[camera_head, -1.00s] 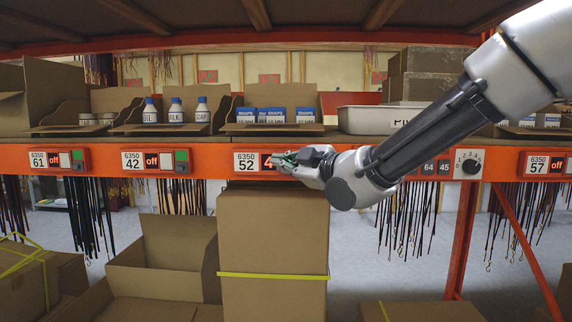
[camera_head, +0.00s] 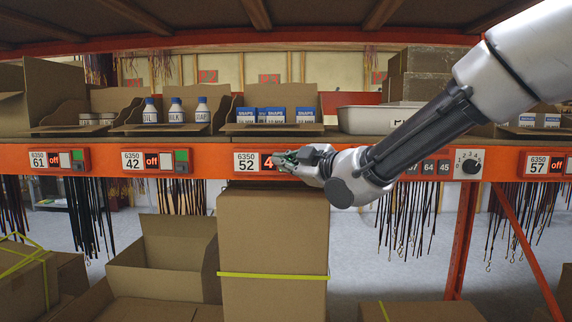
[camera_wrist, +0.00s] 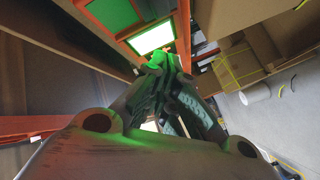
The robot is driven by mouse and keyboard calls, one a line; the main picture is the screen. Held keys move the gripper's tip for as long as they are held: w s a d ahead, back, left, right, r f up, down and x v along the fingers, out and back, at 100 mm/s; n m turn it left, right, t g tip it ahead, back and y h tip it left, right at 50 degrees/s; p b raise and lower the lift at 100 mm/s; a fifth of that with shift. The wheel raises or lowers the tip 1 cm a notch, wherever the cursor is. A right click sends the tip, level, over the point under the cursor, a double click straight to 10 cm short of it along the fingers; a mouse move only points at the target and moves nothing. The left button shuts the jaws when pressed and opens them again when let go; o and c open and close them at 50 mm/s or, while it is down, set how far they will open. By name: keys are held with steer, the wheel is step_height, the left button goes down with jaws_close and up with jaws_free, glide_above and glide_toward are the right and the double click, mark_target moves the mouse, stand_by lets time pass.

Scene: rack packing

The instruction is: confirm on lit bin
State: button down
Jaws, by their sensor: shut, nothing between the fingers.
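The lit bin is the one labelled 6350 52 (camera_head: 246,162), whose display (camera_head: 267,162) glows red with a 4. It holds blue and white SNAPS boxes (camera_head: 271,116). My gripper (camera_head: 284,160) is at the right part of this label unit and hides its buttons in the head view. In the wrist view the shut fingers (camera_wrist: 164,62) are empty. Their tips are close to a brightly lit green-white button (camera_wrist: 152,38), and green light falls on them. I cannot tell whether they touch it.
Units 6350 61 (camera_head: 59,160) and 6350 42 (camera_head: 154,161) to the left read off, as does 6350 57 (camera_head: 548,166) at right. A tall carton (camera_head: 272,240) stands just below my gripper. An open carton (camera_head: 165,258) is left of it. Cords hang under the beam.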

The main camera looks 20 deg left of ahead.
steer(key=shift+w, duration=0.1)
stand_by(0.7)
steer(key=shift+w, duration=0.3)
steer(key=shift+w+a, duration=0.15)
steer(key=shift+w, duration=0.25)
stand_by(0.7)
stand_by(0.3)
steer(key=shift+s+d, duration=0.2)
steer(key=shift+s, duration=0.6)
steer(key=shift+s, duration=0.1)
steer(key=s, duration=0.2)
steer(key=s+d, duration=0.1)
steer(key=s, duration=0.1)
steer(key=shift+s, duration=0.35)
